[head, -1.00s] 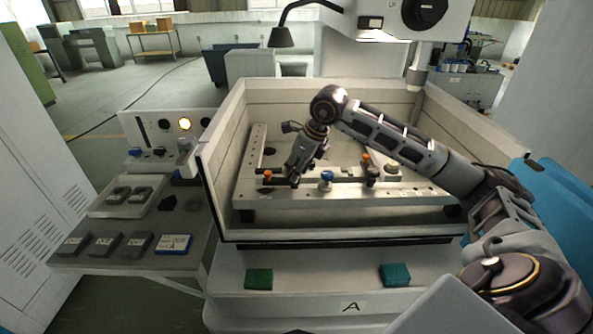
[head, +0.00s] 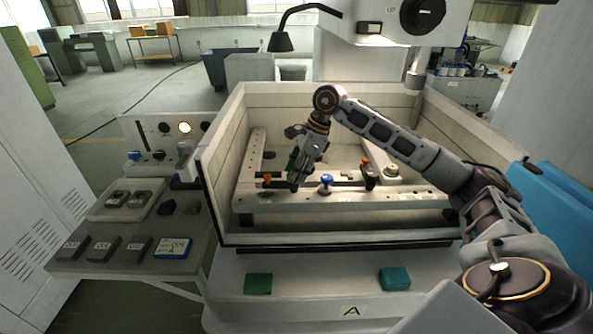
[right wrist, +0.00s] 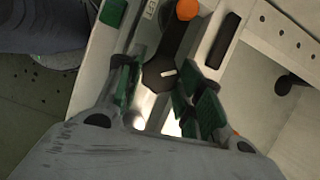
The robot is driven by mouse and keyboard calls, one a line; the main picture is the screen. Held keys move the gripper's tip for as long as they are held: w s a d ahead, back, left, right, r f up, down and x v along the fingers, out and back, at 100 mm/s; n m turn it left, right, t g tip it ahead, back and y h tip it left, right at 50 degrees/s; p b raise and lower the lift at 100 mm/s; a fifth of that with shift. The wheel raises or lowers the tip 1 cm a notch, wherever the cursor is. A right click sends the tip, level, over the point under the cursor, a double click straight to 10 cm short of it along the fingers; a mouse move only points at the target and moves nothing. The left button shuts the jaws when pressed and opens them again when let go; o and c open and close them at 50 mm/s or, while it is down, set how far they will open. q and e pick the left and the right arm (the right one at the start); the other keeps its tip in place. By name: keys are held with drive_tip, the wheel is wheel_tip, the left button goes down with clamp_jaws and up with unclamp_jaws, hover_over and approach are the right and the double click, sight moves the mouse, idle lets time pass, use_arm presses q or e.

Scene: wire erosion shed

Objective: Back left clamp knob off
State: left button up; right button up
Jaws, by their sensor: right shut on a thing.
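In the right wrist view a black clamp knob (right wrist: 160,77) with a white mark sits between my green-padded fingers. A black clamp arm runs from it toward an orange tip (right wrist: 187,9), and a label reading "LEFT" (right wrist: 150,10) is beside it. My right gripper (head: 294,186) reaches down over the front rail of the metal work frame (head: 410,190) and is shut on the black knob. In the head view the gripper hides this knob; the orange tip (head: 267,179) shows just left of it. I cannot tell if the knob is loose. My left gripper is out of view.
A blue knob (head: 327,181) stands close to the right of my gripper. Another clamp with an orange tip (head: 365,161) is farther right. The tank walls (head: 222,142) surround the frame. A side table (head: 100,255) at left holds grey blocks and a tray (head: 145,208).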

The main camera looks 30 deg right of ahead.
drive_tip(key=n+g, duration=0.1)
drive_tip(key=n, duration=0.4)
drive_tip(key=shift+w+g, duration=0.2)
drive_tip(key=shift+g, duration=0.2)
drive_tip(key=shift+w+n+g, duration=0.1)
drive_tip(key=shift+n+g, duration=0.4)
drive_tip(key=shift+n, duration=0.75)
drive_tip(key=shift+w+n+g, duration=0.1)
drive_tip(key=shift+n+g, duration=0.4)
drive_tip(key=shift+n, duration=0.75)
drive_tip(key=o, duration=1)
drive_tip(key=v, duration=1.2)
drive_tip(key=shift+f, duration=0.1)
